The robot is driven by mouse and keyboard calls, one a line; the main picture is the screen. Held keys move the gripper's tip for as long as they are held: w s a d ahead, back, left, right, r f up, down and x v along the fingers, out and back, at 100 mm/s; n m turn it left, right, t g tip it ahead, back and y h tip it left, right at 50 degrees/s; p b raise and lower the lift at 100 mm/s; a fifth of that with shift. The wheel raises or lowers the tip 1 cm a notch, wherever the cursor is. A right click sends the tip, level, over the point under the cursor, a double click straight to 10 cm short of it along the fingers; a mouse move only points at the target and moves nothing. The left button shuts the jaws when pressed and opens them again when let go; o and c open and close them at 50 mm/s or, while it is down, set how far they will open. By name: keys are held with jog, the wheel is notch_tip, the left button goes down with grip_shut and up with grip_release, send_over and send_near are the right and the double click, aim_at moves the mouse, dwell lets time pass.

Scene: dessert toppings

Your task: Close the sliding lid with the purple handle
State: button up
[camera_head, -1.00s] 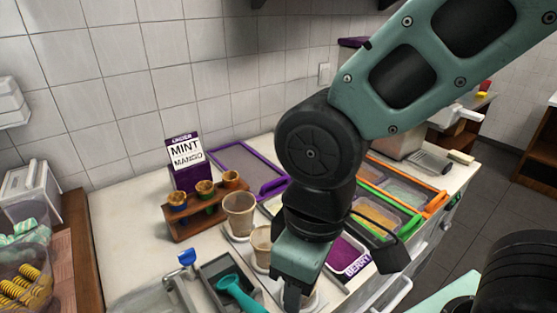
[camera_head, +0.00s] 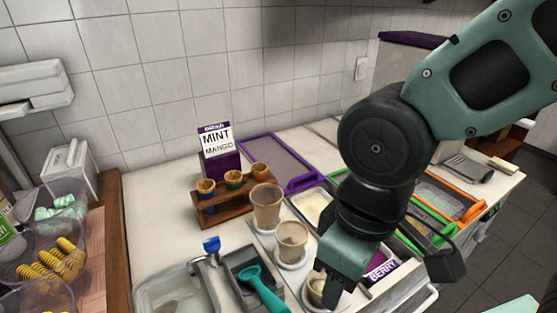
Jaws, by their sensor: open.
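The sliding lid with the purple handle (camera_head: 305,181) lies pushed back toward the wall on the counter. Its grey see-through panel (camera_head: 270,160) has a purple frame. In front of it a compartment with pale contents (camera_head: 312,205) is uncovered. The purple tub with the BERRY label (camera_head: 383,269) is partly hidden behind my arm. My gripper (camera_head: 330,290) points down at the front of the counter, right over a small cup, well in front of the purple handle. Its fingertips are only partly visible.
Two tan cups (camera_head: 266,207) (camera_head: 292,240) stand between the lid and my gripper. A wooden cone rack (camera_head: 224,205) and the mint mango sign (camera_head: 217,150) are left of the lid. Green-framed and orange-framed (camera_head: 462,210) lids are at right. A teal scoop (camera_head: 262,288) lies front left.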

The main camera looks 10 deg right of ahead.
jog(key=shift+w+a, duration=0.1)
jog(key=c, duration=0.5)
jog(key=shift+m+y, duration=0.4)
jog(key=shift+y, duration=0.1)
jog(key=w+a+b, duration=0.1)
jog(key=w, duration=0.2)
jog(key=w+a, duration=0.1)
jog(key=w, duration=0.2)
jog(key=w+a+b, duration=0.1)
jog(key=w+a, duration=0.1)
jog(key=w, duration=0.1)
jog(key=shift+w+f+b, duration=0.35)
jog(key=shift+w, duration=0.05)
grip_shut()
jog(key=m+t+b, duration=0.3)
jog(key=t+b, duration=0.1)
jog(key=b, duration=0.1)
send_over(287, 180)
notch_tip(287, 180, down, 20)
jog(key=shift+r, duration=0.15)
jog(key=shift+s+d, duration=0.3)
jog(key=shift+s, duration=0.6)
jog(key=shift+s+d+f+p, duration=0.15)
jog(key=shift+s+f, duration=0.05)
jog(key=shift+s, duration=0.25)
jog(key=shift+s+d+f+p, duration=0.15)
jog(key=shift+s+f, duration=0.05)
jog(key=shift+s, duration=0.25)
